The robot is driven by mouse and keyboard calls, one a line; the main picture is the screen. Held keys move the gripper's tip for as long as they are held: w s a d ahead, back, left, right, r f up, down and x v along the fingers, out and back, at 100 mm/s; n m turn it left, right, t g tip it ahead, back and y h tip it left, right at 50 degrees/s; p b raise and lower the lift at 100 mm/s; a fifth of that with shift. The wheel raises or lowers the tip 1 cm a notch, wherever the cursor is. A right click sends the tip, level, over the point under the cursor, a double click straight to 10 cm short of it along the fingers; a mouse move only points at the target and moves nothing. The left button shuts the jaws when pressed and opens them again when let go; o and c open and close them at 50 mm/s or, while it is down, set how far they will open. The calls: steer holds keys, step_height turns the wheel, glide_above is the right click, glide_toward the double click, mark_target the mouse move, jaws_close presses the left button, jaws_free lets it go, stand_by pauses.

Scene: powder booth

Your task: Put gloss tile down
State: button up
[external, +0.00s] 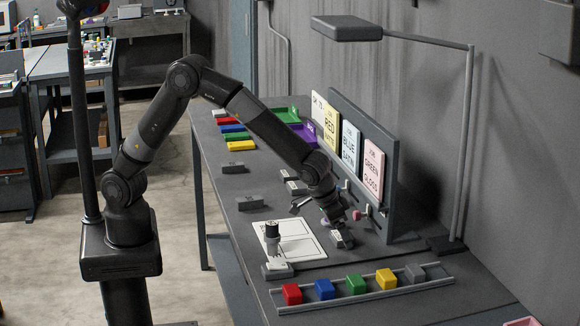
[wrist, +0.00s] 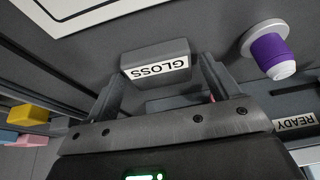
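The gloss tile is a small grey block with a white label reading GLOSS (wrist: 156,56). In the wrist view it sits between my fingertips, which appear to meet its two ends. In the external view the tile (external: 343,238) is low at the tabletop, right of the white sheet (external: 308,238). My gripper (external: 338,228) points down at it; my gripper also shows in the wrist view (wrist: 160,78). Whether the tile's underside touches the table is hard to tell.
A purple-and-white container (wrist: 269,50) stands close to my gripper. A tile marked READY (wrist: 296,120) is near it. The card board (external: 390,180) rises behind. A rack (external: 362,288) with coloured blocks lies in front.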

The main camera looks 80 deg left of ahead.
steer(key=shift+o, duration=0.3)
steer(key=v, duration=1.2)
steer(key=s+a+r, duration=0.4)
steer(key=a+r, duration=0.2)
steer(key=a, duration=0.5)
steer(key=s+a+r, duration=0.4)
steer(key=s+a, duration=1.1)
steer(key=a, duration=0.1)
steer(key=s+a+f+t, duration=0.1)
steer(key=s+a, duration=0.3)
steer(key=s, duration=0.5)
steer(key=shift+s+a+f, duration=0.2)
steer(key=shift+s+f, duration=0.1)
steer(key=shift+f, duration=0.45)
